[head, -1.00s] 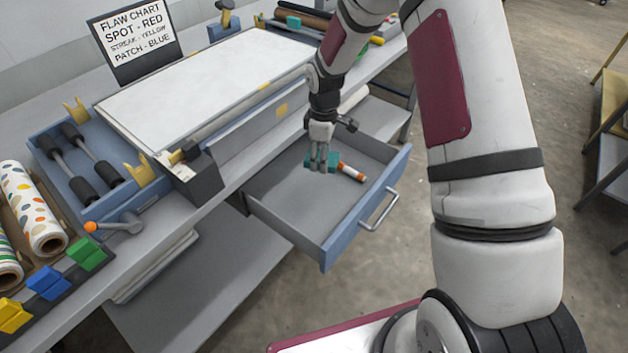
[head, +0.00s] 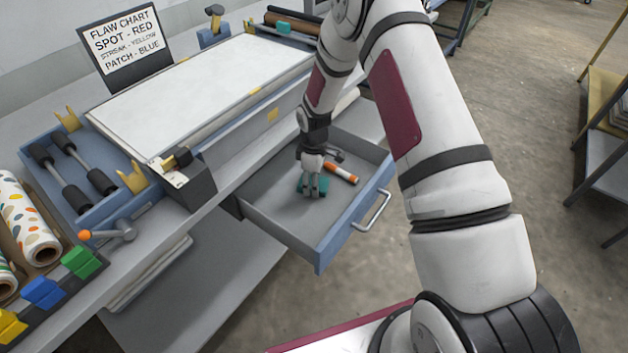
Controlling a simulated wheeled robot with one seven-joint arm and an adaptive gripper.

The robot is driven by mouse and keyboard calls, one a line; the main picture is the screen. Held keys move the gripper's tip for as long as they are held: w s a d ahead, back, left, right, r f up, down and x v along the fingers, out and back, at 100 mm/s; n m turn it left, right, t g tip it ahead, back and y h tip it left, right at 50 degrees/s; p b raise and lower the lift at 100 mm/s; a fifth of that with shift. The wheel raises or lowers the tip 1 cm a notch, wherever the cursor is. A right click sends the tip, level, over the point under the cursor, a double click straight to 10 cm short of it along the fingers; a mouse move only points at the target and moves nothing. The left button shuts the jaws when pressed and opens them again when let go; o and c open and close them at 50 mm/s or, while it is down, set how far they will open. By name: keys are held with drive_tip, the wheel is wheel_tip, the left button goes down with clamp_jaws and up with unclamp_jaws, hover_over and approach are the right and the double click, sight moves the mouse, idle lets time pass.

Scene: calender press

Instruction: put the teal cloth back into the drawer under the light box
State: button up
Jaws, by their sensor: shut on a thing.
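My gripper (head: 313,190) is inside the open drawer (head: 330,252), pointing down. It is shut on the teal cloth (head: 322,184), which shows as a small patch around the fingertips, low over the drawer floor. I cannot tell whether the cloth touches the floor. The drawer is pulled out below the light box (head: 200,90), with its grey inside and blue front facing right. The fingers hide part of the cloth.
An orange and white marker (head: 341,173) lies in the drawer, right of the gripper. The drawer handle (head: 371,212) sticks out to the right. A blue tray (head: 85,190) with rollers stands left of the light box. The front-left drawer floor is clear.

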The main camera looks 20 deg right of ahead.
drive_tip(key=shift+f, duration=0.15)
drive_tip(key=o, duration=1.1)
